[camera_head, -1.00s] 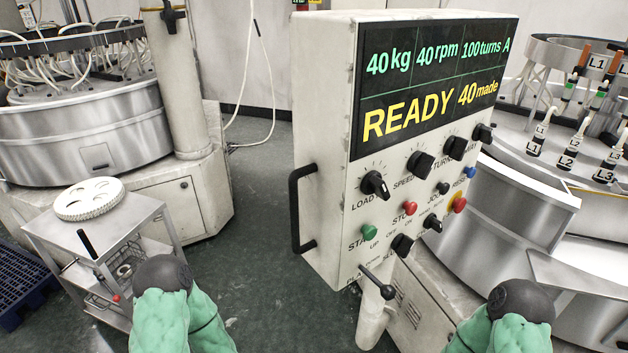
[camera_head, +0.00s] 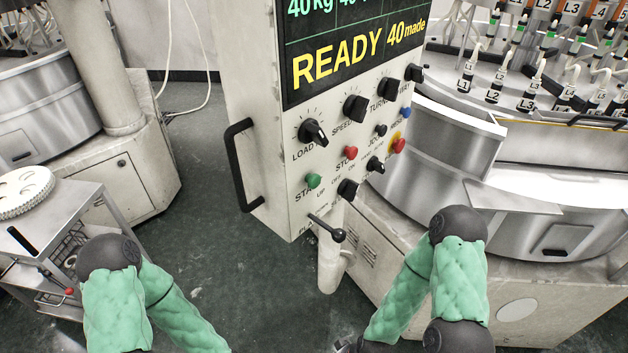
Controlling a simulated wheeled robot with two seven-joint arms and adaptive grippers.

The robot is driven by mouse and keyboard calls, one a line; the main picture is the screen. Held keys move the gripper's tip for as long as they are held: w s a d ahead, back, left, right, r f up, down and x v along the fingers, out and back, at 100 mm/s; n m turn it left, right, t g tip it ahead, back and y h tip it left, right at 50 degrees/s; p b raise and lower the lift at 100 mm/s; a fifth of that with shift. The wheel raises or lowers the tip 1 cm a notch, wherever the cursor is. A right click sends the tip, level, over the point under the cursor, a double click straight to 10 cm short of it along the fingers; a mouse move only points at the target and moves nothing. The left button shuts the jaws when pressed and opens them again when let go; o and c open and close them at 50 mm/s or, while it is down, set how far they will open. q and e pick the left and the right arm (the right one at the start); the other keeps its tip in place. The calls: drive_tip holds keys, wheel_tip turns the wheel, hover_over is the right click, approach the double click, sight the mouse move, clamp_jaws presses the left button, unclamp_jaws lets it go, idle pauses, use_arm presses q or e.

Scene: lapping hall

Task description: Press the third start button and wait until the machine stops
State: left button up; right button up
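The control panel (camera_head: 262,150) stands upright in the middle of the camera_head view. Its screen (camera_head: 350,55) reads READY and 40 made; the upper line is cut off by the frame. One green start button (camera_head: 313,181) sits at the lower left of the panel face, with a red stop button (camera_head: 351,153) to its right. The lapping machine (camera_head: 450,150) stands behind the panel on the right. My arms show only as green-sleeved links at lower left and lower right. No gripper fingers can be seen, and nothing touches the start button.
Black knobs (camera_head: 312,132), a red button on yellow (camera_head: 398,145) and a lever (camera_head: 328,228) share the panel. A black handle (camera_head: 240,165) juts from its left side. A steel cart (camera_head: 75,215) stands at left. Dark floor (camera_head: 215,270) between is clear.

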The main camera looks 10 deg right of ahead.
idle(0.3)
clamp_jaws()
idle(1.2)
